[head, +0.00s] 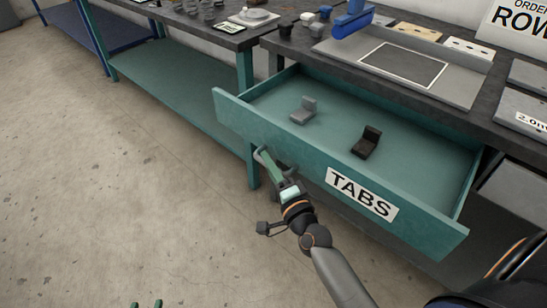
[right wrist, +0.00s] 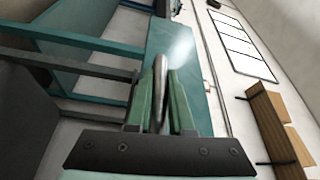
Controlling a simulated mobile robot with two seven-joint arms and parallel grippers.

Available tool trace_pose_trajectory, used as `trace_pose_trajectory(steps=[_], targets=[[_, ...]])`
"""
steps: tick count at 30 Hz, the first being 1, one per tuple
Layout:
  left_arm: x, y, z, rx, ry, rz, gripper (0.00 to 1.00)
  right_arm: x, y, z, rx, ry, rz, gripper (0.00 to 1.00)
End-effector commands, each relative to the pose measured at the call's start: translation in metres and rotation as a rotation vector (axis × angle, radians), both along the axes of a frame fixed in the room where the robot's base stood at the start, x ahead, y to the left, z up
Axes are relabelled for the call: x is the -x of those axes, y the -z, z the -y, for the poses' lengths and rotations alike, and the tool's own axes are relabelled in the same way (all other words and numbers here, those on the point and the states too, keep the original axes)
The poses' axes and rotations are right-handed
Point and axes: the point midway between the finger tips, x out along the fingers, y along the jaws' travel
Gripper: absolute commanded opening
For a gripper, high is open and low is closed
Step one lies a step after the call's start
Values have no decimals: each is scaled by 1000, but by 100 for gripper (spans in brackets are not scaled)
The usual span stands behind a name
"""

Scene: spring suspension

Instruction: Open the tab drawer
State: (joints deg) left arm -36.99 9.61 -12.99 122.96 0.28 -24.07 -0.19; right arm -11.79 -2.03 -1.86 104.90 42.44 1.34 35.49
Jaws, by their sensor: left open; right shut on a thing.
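The teal drawer labelled TABS (head: 245,115) is pulled out from under the dark workbench, its inside in view. A grey tab (head: 304,110) and a black tab (head: 367,143) lie apart in it. My right gripper (head: 265,160) is at the left part of the drawer front, shut on the drawer handle (right wrist: 161,75). In the right wrist view the grey handle bar passes between the green fingers (right wrist: 161,105). My left gripper (head: 146,304) shows only its green fingertips at the bottom edge, apart and empty, over the floor.
The workbench top (head: 290,42) carries a grey plate (head: 455,82), a blue object (head: 352,20) and small parts. A second teal bench (head: 170,85) stands to the left. The concrete floor (head: 110,190) at left is clear.

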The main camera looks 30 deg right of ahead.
Motion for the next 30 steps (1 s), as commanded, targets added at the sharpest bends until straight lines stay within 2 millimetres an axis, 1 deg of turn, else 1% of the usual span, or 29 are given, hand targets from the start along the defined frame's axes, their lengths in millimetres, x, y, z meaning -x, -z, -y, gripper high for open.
trace_pose_trajectory(steps=[10,11,18,19,26,30], targets=[[1,2,0,0,0,-6,50,1,1,-1,1,-1,-2,0],[1,2,0,0,0,-6,50,1,1,-1,1,0,-3,21],[1,2,0,0,-1,-5,50,0,1,-1,0,0,-1,48],[1,2,0,0,-1,-5,50,0,1,-1,0,0,-1,50],[1,1,0,0,-1,-5,50,1,0,-1,0,0,-1,50],[1,1,0,1,-1,-9,50,8,1,0,1,0,-1,50]])
